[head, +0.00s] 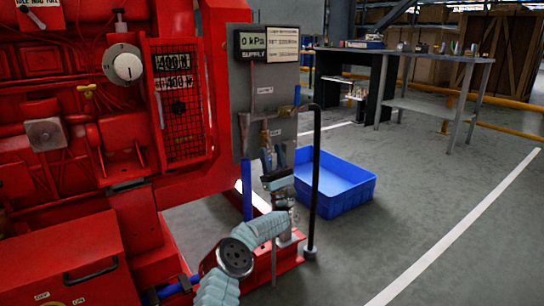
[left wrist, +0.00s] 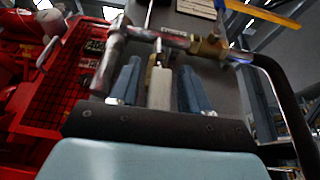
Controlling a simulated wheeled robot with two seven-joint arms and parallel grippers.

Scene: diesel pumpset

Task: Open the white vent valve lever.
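A pale, whitish lever (left wrist: 160,88) hangs below a horizontal pipe (left wrist: 135,34) in the left wrist view. I take it to be the vent valve lever. My left gripper (head: 273,158) is at the lower part of the grey panel in the head view. In the left wrist view its two blue fingers (left wrist: 160,72) stand apart, one on each side of the lever, with visible gaps. A brass fitting (left wrist: 212,45) sits on the pipe to the right of the lever. In the head view the gripper hides the lever. My right gripper is not in view.
The grey panel (head: 240,100) carries a 0 kPa display (head: 252,42). The red pumpset (head: 90,130) fills the left. A black upright pipe (head: 316,180) stands close right of my left gripper. A blue bin (head: 350,190) lies behind it. Open floor is to the right.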

